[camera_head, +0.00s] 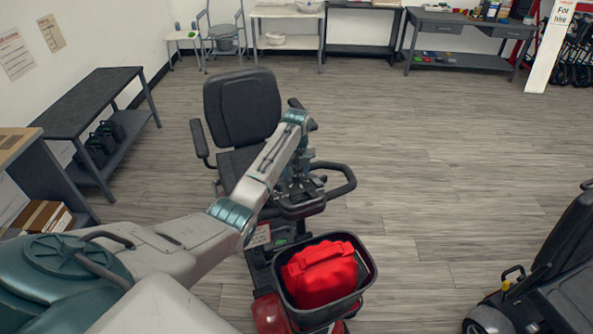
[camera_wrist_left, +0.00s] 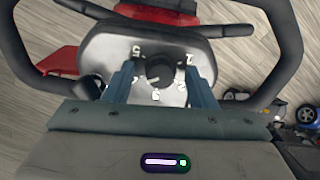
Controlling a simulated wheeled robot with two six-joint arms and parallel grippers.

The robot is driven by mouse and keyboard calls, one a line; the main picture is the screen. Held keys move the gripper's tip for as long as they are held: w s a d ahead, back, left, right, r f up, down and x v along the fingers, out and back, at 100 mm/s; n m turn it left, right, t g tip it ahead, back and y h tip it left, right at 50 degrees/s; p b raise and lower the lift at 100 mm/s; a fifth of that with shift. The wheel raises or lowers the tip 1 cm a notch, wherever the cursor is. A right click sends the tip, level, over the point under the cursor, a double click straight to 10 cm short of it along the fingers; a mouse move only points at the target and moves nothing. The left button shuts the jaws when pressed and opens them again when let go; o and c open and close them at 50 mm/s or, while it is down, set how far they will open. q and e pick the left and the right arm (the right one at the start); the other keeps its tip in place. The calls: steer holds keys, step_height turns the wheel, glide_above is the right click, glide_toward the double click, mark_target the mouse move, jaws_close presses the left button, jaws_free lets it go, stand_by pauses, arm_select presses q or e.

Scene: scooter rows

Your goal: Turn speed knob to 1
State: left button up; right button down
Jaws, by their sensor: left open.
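The speed knob (camera_wrist_left: 159,67) is a round black dial on the grey control panel (camera_wrist_left: 100,45) of a mobility scooter, with white numbers around it. Its exact pointer direction is hard to read. My left gripper (camera_wrist_left: 158,72) is open, with one blue-grey finger on each side of the knob. I cannot tell whether the fingers touch it. In the head view my left arm reaches over the scooter (camera_head: 243,105), and the left gripper (camera_head: 298,190) is at its handlebar (camera_head: 340,180). The knob is hidden there. My right gripper does not show.
A black front basket (camera_head: 368,275) holds a red bag (camera_head: 322,274) just in front of the handlebar. Another scooter (camera_head: 560,270) stands at the right. A dark shelf table (camera_head: 85,105) is along the left wall. The floor (camera_head: 440,170) between the scooters is clear.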

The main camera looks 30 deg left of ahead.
arm_select(q)
steer(key=c, duration=1)
steer(key=shift+w, duration=0.1)
